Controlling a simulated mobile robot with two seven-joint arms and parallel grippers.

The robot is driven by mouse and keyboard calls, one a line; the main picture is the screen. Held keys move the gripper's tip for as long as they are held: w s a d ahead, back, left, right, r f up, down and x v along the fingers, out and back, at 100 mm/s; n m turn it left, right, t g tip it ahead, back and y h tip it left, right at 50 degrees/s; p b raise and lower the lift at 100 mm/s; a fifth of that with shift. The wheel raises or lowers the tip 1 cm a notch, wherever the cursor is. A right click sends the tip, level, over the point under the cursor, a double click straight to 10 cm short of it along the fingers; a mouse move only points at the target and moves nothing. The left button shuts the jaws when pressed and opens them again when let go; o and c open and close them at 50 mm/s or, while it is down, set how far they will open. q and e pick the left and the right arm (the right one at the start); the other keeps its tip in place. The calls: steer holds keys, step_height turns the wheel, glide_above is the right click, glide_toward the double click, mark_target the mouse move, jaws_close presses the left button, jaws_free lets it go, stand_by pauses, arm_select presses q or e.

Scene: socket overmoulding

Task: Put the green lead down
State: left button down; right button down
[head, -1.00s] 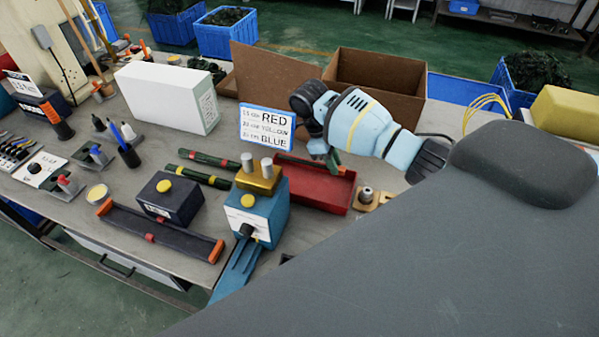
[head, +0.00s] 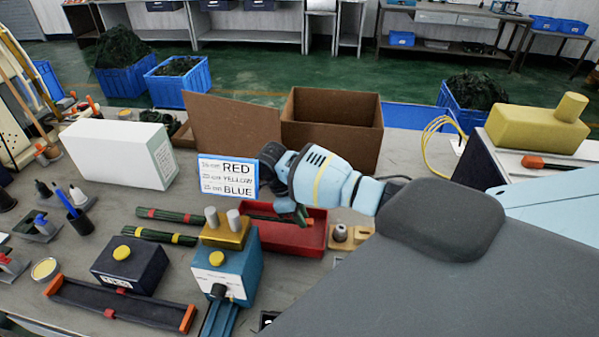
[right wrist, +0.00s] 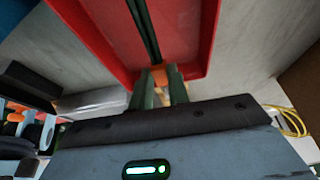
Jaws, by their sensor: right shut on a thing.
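My right gripper (head: 300,214) is over the right part of the red tray (head: 283,241). It is shut on a dark green lead, which shows in the right wrist view (right wrist: 142,28) running away from the fingers along the red tray (right wrist: 92,38). An orange band (right wrist: 159,74) on the lead sits between the fingertips. I cannot tell whether the lead touches the tray floor. Two other green leads lie left of the tray, one with red bands (head: 172,216) and one with yellow bands (head: 158,236). My left gripper is not in view.
A sign reading RED, YELLOW, BLUE (head: 229,178) stands behind the tray. A blue machine with a brass top (head: 226,275) stands in front. A wooden block with a metal knob (head: 345,238) is right of the tray. An open cardboard box (head: 331,130) stands behind.

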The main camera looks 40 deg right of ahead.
mark_target(301, 234)
step_height(301, 234, down, 4)
steer(key=shift+f+b, duration=0.1)
steer(key=shift+b, duration=0.25)
steer(key=c, duration=1.3)
jaws_free()
steer(key=shift+f, duration=0.15)
steer(key=shift+c, duration=0.2)
steer(key=p+v, duration=0.1)
steer(key=v, duration=0.6)
steer(key=shift+r, duration=0.4)
